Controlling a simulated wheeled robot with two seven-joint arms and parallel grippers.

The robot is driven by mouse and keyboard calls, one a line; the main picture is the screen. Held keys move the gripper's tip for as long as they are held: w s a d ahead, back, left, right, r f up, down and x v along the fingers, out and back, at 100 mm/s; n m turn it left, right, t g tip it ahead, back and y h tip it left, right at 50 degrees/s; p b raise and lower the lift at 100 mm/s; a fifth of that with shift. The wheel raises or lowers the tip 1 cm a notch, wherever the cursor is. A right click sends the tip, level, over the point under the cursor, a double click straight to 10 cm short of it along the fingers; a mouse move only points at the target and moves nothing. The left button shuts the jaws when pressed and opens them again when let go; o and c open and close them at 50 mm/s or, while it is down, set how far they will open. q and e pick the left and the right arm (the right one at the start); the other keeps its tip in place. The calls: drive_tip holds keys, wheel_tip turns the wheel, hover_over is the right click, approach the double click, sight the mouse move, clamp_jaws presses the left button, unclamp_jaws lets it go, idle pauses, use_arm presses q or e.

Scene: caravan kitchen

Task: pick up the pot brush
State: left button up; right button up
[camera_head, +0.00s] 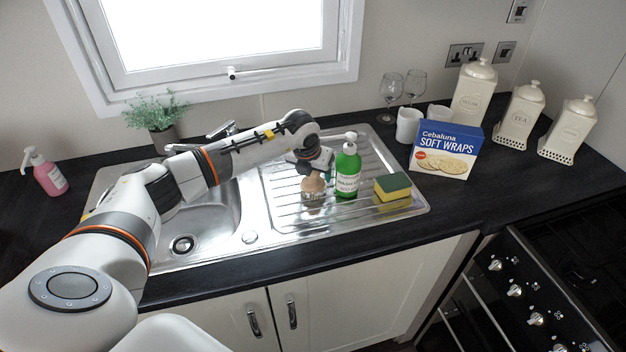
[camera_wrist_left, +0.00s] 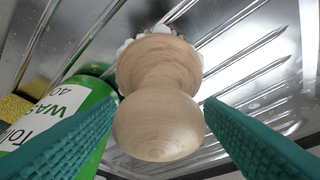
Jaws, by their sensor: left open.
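The pot brush (camera_head: 313,186) stands on the ribbed drainer, with its wooden knob up and its bristles down. In the left wrist view the brush's round wooden knob (camera_wrist_left: 158,122) fills the middle, with some pale bristles showing past its wider base. My left gripper (camera_head: 317,171) is over the brush. Its teal fingers (camera_wrist_left: 160,135) are open, one on each side of the knob, and I see a narrow gap at the right finger; contact on the left cannot be told. My right gripper is not in view.
A green soap bottle (camera_head: 347,172) stands close beside the brush, near the left finger in the wrist view. A yellow-green sponge (camera_head: 392,187) lies right of it on the drainer (camera_head: 285,218). The sink bowl (camera_head: 215,215) is left. A wraps box (camera_head: 445,150) stands behind right.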

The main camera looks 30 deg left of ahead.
use_arm(q)
drive_tip(key=c, duration=1.1)
drive_tip(key=shift+s+r, duration=0.15)
